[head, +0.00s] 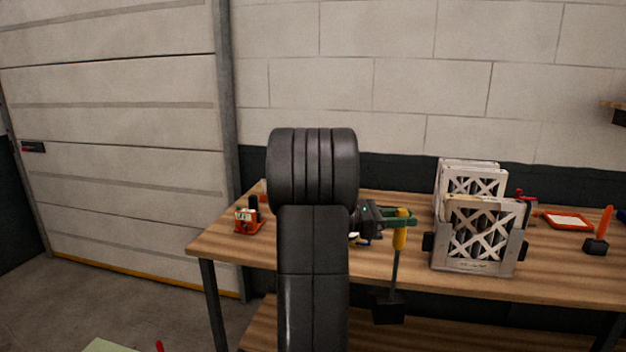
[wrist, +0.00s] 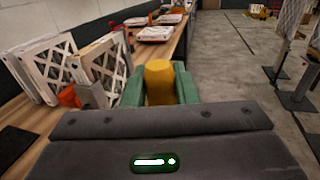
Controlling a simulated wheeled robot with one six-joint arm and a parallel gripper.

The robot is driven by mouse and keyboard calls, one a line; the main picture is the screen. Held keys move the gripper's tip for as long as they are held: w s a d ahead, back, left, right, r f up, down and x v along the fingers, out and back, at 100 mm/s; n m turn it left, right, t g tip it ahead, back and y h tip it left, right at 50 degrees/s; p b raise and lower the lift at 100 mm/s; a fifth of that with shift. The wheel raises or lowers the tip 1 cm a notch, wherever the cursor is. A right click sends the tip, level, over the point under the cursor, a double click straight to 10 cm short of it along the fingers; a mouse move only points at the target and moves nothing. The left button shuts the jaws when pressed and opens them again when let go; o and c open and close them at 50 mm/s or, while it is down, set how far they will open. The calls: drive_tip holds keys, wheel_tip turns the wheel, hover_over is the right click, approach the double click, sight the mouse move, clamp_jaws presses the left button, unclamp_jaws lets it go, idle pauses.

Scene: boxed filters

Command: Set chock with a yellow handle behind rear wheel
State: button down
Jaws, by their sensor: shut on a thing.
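My gripper (head: 402,220) has green fingers and is shut on the yellow handle (head: 400,238) of a chock. In the wrist view the yellow handle (wrist: 160,84) sits between the two green fingers; the block is hidden there. No wheel can be made out in either view.
A wooden workbench (head: 340,280) stands along the wall. On it are white boxed filters in a grey holder (head: 480,240), an orange-handled black chock (head: 597,243), an orange tray (head: 568,220) and a red-orange item (head: 248,222). Open floor (wrist: 225,60) lies right of the bench.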

drive_tip(key=w+a+f+n+t+y, duration=0.1)
drive_tip(key=w+a+f+n+t, duration=0.15)
drive_tip(key=a+f, duration=0.5)
drive_tip(key=w+a+f+n+t, duration=0.2)
drive_tip(key=w+a+f+t, duration=0.15)
drive_tip(key=f, duration=0.75)
drive_tip(key=s+a+f+n+t+y, duration=0.1)
drive_tip(key=a+f+n+t+y, duration=0.2)
drive_tip(key=f, duration=0.5)
drive_tip(key=s+a+f+n+t+y, duration=0.2)
drive_tip(key=a+f+n+t+y, duration=0.2)
drive_tip(key=a+f+t+y, duration=0.1)
wheel_tip(320, 180, down, 3)
drive_tip(key=shift+a+r+t, duration=0.1)
drive_tip(key=shift+a+t, duration=0.6)
drive_tip(key=shift+n+y, duration=0.25)
drive_tip(key=shift+y, duration=0.05)
